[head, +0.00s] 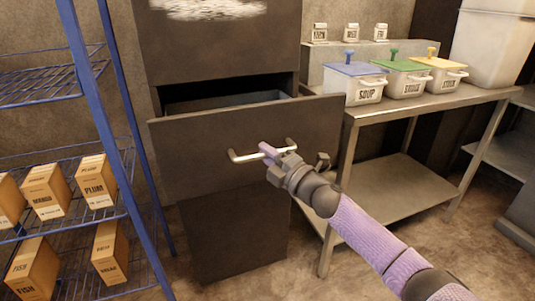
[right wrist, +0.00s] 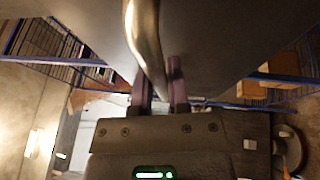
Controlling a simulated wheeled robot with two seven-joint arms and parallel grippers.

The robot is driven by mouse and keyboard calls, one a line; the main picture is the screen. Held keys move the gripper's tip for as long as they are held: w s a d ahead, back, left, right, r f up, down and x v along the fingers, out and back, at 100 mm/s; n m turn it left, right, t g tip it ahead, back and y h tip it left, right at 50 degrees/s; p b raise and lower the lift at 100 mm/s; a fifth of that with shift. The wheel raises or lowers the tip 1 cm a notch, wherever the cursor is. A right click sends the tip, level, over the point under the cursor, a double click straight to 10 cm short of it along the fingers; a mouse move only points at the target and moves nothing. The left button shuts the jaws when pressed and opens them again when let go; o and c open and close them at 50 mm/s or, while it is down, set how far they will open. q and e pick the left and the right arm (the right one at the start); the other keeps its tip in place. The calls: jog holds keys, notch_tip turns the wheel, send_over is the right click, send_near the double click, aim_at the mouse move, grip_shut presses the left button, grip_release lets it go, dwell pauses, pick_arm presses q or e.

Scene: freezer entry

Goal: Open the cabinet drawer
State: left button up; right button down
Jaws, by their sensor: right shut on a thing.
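The dark cabinet (head: 225,50) stands at the centre in the head view. Its middle drawer (head: 195,165) is pulled out part way, with a dark gap showing above its front. A pale metal bar handle (head: 240,157) runs across the drawer front. My right gripper (head: 268,150) is at the right part of the handle, shut on it. In the right wrist view the handle (right wrist: 145,40) passes between the two fingers of my right gripper (right wrist: 160,85). The drawer's inside is mostly hidden. My left gripper is not in view.
A blue wire shelf (head: 130,140) with several cartons (head: 45,190) stands close on the left. On the right a metal table (head: 430,105) carries lidded tubs (head: 357,88), near the drawer's right edge. Floor (head: 350,270) shows in front.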

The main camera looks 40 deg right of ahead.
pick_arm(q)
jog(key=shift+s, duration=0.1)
pick_arm(e)
jog(key=c, duration=0.6)
grip_release()
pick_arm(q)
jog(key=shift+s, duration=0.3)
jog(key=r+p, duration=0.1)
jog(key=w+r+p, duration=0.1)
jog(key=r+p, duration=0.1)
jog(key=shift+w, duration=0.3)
pick_arm(e)
jog(key=v, duration=1)
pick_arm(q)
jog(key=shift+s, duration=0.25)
pick_arm(e)
jog(key=shift+f, duration=0.1)
